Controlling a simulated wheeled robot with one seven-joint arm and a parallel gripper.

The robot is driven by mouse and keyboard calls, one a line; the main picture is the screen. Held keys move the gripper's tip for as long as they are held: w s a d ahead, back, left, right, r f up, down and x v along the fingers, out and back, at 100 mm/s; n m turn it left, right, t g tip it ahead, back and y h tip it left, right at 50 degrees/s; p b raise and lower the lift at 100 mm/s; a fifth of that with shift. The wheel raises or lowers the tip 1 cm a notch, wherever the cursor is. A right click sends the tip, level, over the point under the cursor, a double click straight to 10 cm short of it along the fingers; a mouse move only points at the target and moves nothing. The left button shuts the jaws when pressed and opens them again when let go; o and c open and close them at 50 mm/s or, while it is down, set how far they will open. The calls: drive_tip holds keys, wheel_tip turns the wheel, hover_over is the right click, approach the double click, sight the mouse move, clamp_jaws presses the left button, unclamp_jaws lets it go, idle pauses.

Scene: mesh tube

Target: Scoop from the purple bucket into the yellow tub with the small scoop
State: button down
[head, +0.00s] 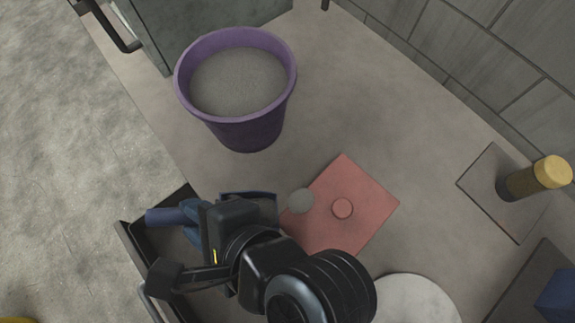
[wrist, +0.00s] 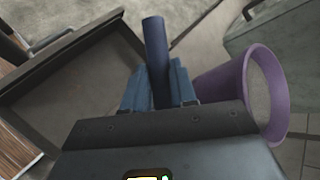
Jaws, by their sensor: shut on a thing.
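The purple bucket (head: 245,135), filled nearly to the rim with grey grainy material (head: 238,82), stands upright on the counter. It also shows at the right of the wrist view (wrist: 225,88). My gripper (head: 192,218) is shut on the dark blue handle of the small scoop (head: 164,216), over the counter's front edge, below and left of the bucket in the head view. The handle sticks out between the fingers in the wrist view (wrist: 155,50). A dark blue edge beside my wrist may be the scoop's bowl; its contents cannot be seen. A yellow sliver (head: 14,307) at the lower left may be the tub.
An open dark drawer or tray (wrist: 60,85) lies beneath my gripper. A red square mat (head: 345,180) with a red disc (head: 342,208) lies right of my wrist, near a grey disc (head: 300,200). A yellow-capped jar (head: 522,184) and a pale round plate (head: 420,300) are further right.

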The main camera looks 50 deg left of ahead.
drive_tip(key=shift+r, duration=0.1)
drive_tip(key=shift+w+d+r+m+g+y, duration=0.2)
drive_tip(key=shift+w+d+r+g+y, duration=0.25)
drive_tip(key=shift+w, duration=0.25)
drive_tip(key=shift+w+d+r+m+g+y, duration=0.2)
drive_tip(key=shift+w+d+r+g+y, duration=0.2)
drive_tip(key=shift+w+r, duration=0.3)
drive_tip(key=shift+w+d+r+m+g+y, duration=0.2)
drive_tip(key=shift+w+d+r+g+y, duration=0.25)
drive_tip(key=shift+w, duration=0.3)
drive_tip(key=shift+w+d+r+y, duration=0.35)
drive_tip(key=shift+w+d, duration=0.25)
drive_tip(key=shift+w, duration=0.3)
drive_tip(key=shift+w+r+m+g, duration=0.1)
drive_tip(key=shift+w+m+g, duration=0.05)
drive_tip(key=shift+m+g, duration=0.15)
drive_tip(key=shift+w+d+r+m+g+y, duration=0.15)
drive_tip(key=shift+w+d+r+g+y, duration=0.2)
drive_tip(key=shift+w, duration=0.25)
drive_tip(key=shift+w+d+r+m+g+y, duration=0.2)
drive_tip(key=shift+w+d+y, duration=0.1)
drive_tip(key=shift+w+d, duration=0.25)
drive_tip(key=shift+w, duration=0.15)
